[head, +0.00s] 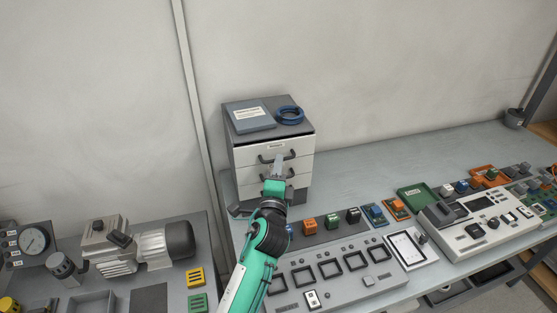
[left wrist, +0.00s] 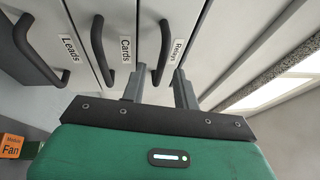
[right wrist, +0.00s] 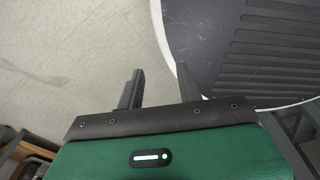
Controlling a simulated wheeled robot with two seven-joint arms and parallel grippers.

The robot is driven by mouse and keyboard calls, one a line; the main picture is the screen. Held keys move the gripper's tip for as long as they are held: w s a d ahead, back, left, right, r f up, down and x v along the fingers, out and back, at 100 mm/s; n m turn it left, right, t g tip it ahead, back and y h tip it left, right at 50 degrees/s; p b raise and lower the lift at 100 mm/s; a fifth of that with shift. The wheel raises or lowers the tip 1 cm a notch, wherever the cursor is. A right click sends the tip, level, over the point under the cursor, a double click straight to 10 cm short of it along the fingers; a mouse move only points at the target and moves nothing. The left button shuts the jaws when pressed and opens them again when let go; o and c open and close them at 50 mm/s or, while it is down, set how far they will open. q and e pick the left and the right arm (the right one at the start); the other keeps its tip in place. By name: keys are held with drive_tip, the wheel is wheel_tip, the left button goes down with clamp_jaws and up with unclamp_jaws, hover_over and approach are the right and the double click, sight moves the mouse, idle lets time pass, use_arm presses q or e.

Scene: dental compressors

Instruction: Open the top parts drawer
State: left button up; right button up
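A small white-fronted, grey-sided drawer cabinet (head: 240,151) stands against the wall on the bench in the head view. Its top drawer (left wrist: 191,16) has the label "Relays" and a black bar handle (left wrist: 165,45) in the left wrist view, where the cabinet appears sideways. The "Cards" (left wrist: 126,50) and "Leads" (left wrist: 69,48) labels show beside it. The top drawer looks closed. My left gripper (head: 277,163) is at the cabinet front. Its open fingers (left wrist: 157,76) appear on either side of the handle's end; contact cannot be told. My right gripper (right wrist: 158,84) is open and empty.
A grey box (head: 252,121) and a blue coil (head: 289,115) lie on the cabinet. A module panel (head: 330,268) is in front, a control unit (head: 480,225) to the right, and a motor-like unit (head: 150,246) to the left.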

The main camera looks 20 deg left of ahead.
use_arm(q)
drive_tip(key=shift+x, duration=0.9)
clamp_jaws()
use_arm(e)
drive_tip(key=shift+s+a+r, duration=0.15)
drive_tip(key=shift+s+a, duration=0.05)
drive_tip(key=shift+s, duration=0.4)
drive_tip(key=shift+d, duration=0.15)
